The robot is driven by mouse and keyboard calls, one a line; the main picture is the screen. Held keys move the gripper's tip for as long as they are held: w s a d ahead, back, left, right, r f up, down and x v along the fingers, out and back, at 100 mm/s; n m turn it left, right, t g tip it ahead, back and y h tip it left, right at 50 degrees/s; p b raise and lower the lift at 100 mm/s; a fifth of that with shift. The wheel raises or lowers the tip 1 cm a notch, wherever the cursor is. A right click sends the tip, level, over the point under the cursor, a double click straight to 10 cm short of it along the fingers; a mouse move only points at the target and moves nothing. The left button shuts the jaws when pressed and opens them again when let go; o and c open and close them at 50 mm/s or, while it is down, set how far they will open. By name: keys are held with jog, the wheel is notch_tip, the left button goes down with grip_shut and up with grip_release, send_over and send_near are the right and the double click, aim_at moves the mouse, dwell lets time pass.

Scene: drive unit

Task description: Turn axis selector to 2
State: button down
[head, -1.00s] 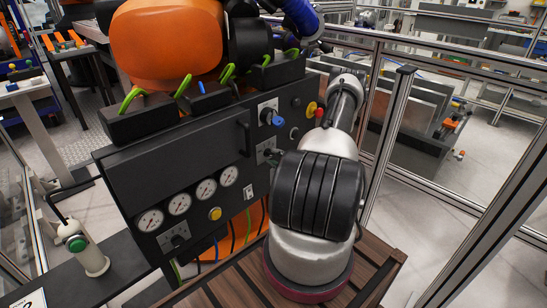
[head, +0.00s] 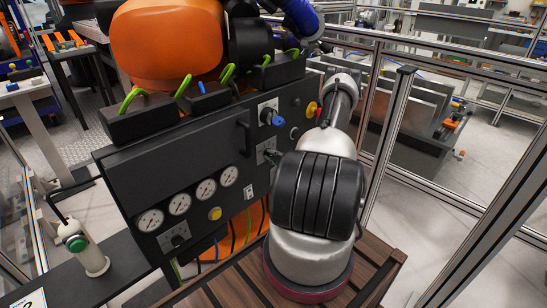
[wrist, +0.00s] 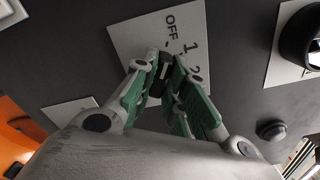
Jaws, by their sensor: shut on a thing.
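The axis selector is a small dark knob (wrist: 160,72) on a white plate (wrist: 150,25) marked OFF, 1 and 2, in the wrist view. My gripper (wrist: 163,80) is shut on the knob, with its green-padded fingers on either side of it. The fingers cover much of the knob and part of the 2, so I cannot tell which mark it points at. In the head view the plate (head: 265,149) shows on the right of the black panel, and my arm hides most of the knob and gripper.
The black panel (head: 165,160) also carries a blue knob (head: 277,119) above the selector, a red button (head: 318,112) on yellow, several gauges (head: 179,204) and a handle (head: 245,138). A metal fence post (head: 388,140) stands at right.

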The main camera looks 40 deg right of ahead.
jog(key=m, duration=0.3)
jog(key=shift+m, duration=0.4)
jog(key=m, duration=0.3)
jog(key=shift+m, duration=0.3)
jog(key=m, duration=0.4)
jog(key=shift+m, duration=2.2)
jog(key=c, duration=1.4)
grip_release()
jog(key=shift+c, duration=0.2)
